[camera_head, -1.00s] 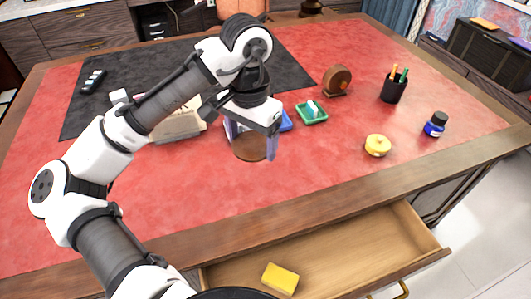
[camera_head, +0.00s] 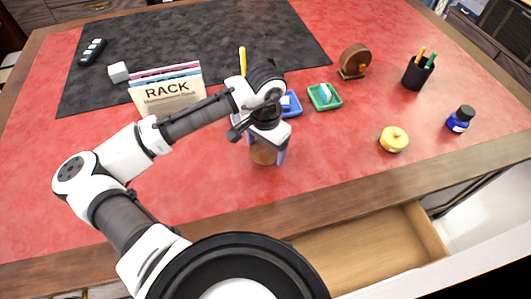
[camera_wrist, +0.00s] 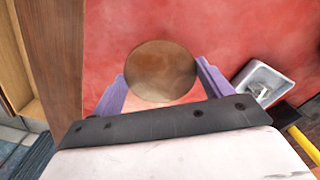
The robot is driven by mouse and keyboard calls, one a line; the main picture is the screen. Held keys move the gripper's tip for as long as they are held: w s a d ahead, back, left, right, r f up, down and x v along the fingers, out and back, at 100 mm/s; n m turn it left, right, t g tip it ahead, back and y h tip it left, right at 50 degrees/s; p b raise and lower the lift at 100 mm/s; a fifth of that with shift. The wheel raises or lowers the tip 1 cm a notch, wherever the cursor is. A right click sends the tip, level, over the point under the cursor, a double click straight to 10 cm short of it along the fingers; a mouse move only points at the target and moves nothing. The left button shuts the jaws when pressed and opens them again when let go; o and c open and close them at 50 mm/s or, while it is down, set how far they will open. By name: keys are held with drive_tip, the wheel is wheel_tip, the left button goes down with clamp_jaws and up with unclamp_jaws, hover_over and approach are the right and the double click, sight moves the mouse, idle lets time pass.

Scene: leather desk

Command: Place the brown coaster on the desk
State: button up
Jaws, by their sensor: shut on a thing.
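The brown coaster (camera_head: 264,153) is a round disc held between the fingers of my gripper (camera_head: 267,147), low over the front middle of the red leather desk (camera_head: 60,190). In the wrist view the coaster (camera_wrist: 160,72) shows as a flat brown disc between the two purple fingers of my gripper (camera_wrist: 164,82), with red leather around it. My gripper is shut on the coaster's edges. I cannot tell whether the coaster's underside touches the desk.
A blue tray (camera_head: 291,106) and a green tray (camera_head: 324,97) stand just behind my gripper. A rack (camera_head: 168,92) is at left. A yellow pot (camera_head: 394,139) and ink bottle (camera_head: 460,118) are at right. An open drawer (camera_head: 365,250) juts out in front. Red leather left of my gripper is clear.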

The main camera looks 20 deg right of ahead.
drive_tip(key=shift+f, duration=1.9)
drive_tip(key=shift+f, duration=0.15)
drive_tip(key=o, duration=1)
drive_tip(key=shift+c, duration=0.2)
wheel_tip(320, 180, up, 12)
drive_tip(key=shift+r+b, duration=0.2)
drive_tip(key=shift+b, duration=0.4)
